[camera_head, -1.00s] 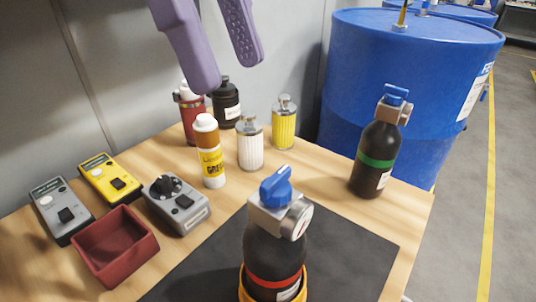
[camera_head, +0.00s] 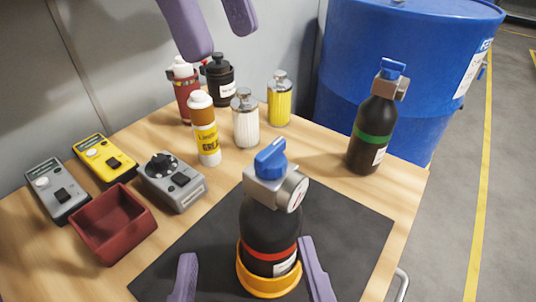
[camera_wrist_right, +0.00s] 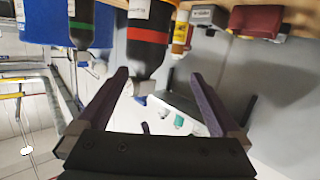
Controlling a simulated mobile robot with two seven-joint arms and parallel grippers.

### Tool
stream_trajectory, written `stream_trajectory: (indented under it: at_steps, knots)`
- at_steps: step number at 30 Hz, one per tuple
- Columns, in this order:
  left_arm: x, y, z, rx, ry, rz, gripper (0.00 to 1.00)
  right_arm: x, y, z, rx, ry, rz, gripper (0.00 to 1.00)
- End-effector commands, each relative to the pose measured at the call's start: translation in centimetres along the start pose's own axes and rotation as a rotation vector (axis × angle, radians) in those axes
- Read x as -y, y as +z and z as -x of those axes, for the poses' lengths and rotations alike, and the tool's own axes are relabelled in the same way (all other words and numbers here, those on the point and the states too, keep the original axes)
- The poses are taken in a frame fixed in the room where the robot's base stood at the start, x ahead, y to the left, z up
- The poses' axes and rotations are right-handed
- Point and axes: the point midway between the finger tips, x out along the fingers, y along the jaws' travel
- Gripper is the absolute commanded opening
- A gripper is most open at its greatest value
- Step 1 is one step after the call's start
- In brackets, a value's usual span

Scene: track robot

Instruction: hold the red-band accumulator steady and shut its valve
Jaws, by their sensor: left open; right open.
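The red-band accumulator (camera_head: 268,222) is a black bottle standing upright in an orange ring holder (camera_head: 267,287) on a dark mat. Its metal valve block carries a blue handle (camera_head: 270,157), slanted up to the right, and a round gauge. My right gripper (camera_head: 247,249) is open low at the front, with one finger on each side of the bottle in the head view. In the right wrist view the bottle (camera_wrist_right: 150,42) lies just beyond the open fingertips (camera_wrist_right: 158,75); no contact is clear. My left gripper (camera_head: 220,42) is open and empty, high at the back.
A green-band bottle (camera_head: 372,135) with a blue valve stands on the right. Several canisters and bottles stand behind. Meters (camera_head: 105,160) and a red tray (camera_head: 113,223) lie left. A blue drum (camera_head: 400,45) is beyond the table. The dark mat (camera_head: 345,225) has free room.

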Motion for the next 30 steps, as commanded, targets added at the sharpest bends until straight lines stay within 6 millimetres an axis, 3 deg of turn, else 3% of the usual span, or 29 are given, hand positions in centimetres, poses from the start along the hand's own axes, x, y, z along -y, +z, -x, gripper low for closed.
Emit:
stream_trajectory:
  at_steps: [7,11,22,30]
  knots:
    - [0.0,0.0,0.0,0.0,0.0,0.0,0.5,-1.1,2.4,-1.2,0.179,0.152,-0.111,1.0]
    - [0.0,0.0,0.0,0.0,0.0,0.0,0.5,-1.3,2.7,-2.5,0.189,0.161,-0.118,1.0]
    - [0.0,0.0,0.0,0.0,0.0,0.0,0.5,-2.3,3.9,-8.7,0.186,0.16,-0.117,1.0]
    - [0.0,0.0,0.0,0.0,0.0,0.0,0.5,-2.6,4.3,-10.5,0.188,0.159,-0.12,1.0]
